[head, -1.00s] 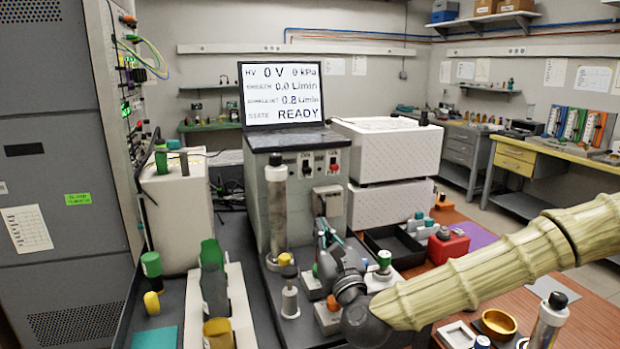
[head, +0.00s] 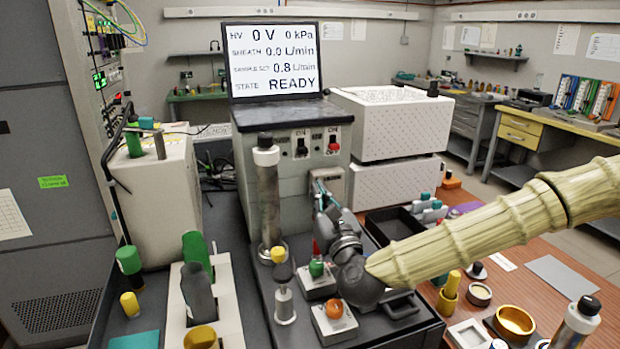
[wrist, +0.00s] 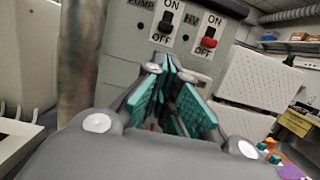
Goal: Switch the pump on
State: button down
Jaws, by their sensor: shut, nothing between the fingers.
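The pump switch (head: 301,147) is a black toggle on the front of the grey control cabinet (head: 246,170). In the wrist view, the black pump switch (wrist: 166,22) sits between ON and OFF marks, with PUMP printed at its left. I cannot tell its lever position for sure. The red HV switch (head: 333,145) is just right of it and also shows in the wrist view (wrist: 208,40). My gripper (head: 319,186) is shut and empty, below the switches and in front of the cabinet. Its teal-padded fingers (wrist: 170,62) point at the panel below the pump switch, apart from it.
A screen (head: 274,60) on the cabinet reads 0 V, 0 kPa, READY. A tall metal cylinder (head: 268,200) stands close left of my gripper. Small button boxes (head: 334,322) stand below my wrist. White boxes (head: 395,135) are stacked right of the cabinet.

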aim_at(302, 153)
jog(key=p+x, duration=0.1)
jog(key=x, duration=0.8)
jog(key=shift+w+a+r, duration=0.1)
jog(key=shift+w+a, duration=0.05)
jog(key=shift+w, duration=0.1)
jog(key=shift+r, duration=1.45)
